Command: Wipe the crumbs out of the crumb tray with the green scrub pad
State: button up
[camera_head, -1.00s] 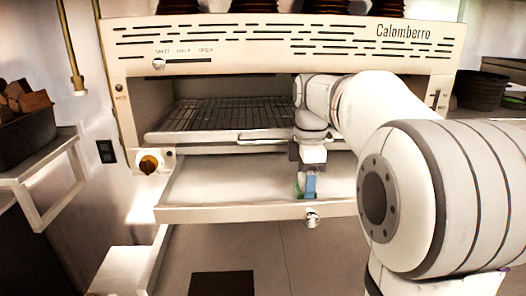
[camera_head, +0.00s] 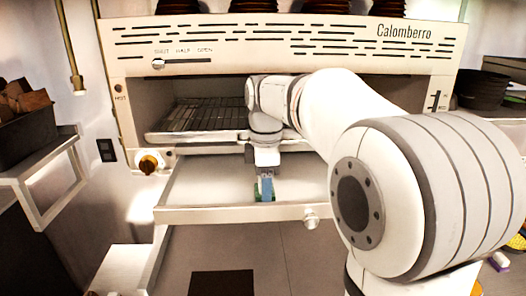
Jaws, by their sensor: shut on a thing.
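The crumb tray (camera_head: 200,190) is pulled out below the oven rack, with its pale front lip toward me. My gripper (camera_head: 266,178) points down into the tray near its front lip. It is shut on the green scrub pad (camera_head: 257,196), which shows as a small green edge beside a blue part at the fingers. The lower edge of the pad is partly hidden behind the front lip, so I cannot tell whether it touches the tray floor. I make out no crumbs at this size. My arm hides the tray's right part.
The oven (camera_head: 290,40) stands above, with a wire rack (camera_head: 200,118) over the tray's back. A round knob (camera_head: 311,219) sits on the tray front. A brass-coloured knob (camera_head: 149,165) is at left. A dark bin of wood chunks (camera_head: 27,125) stands on a white shelf.

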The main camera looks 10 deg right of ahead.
jog(key=shift+w+a+r+p, duration=0.1)
jog(key=shift+a+r+p, duration=0.15)
jog(key=shift+r+p, duration=0.15)
jog(key=shift+w+r+p, duration=0.1)
jog(key=shift+r+p, duration=0.3)
jog(key=shift+r, duration=0.55)
jog(key=shift+s+d+r+p, duration=0.1)
jog(key=shift+s+r+p, duration=0.1)
jog(key=shift+r+p, duration=0.5)
notch_tip(320, 180, up, 2)
jog(key=shift+w+r+p, duration=0.1)
jog(key=shift+p, duration=0.75)
jog(key=shift+r, duration=0.95)
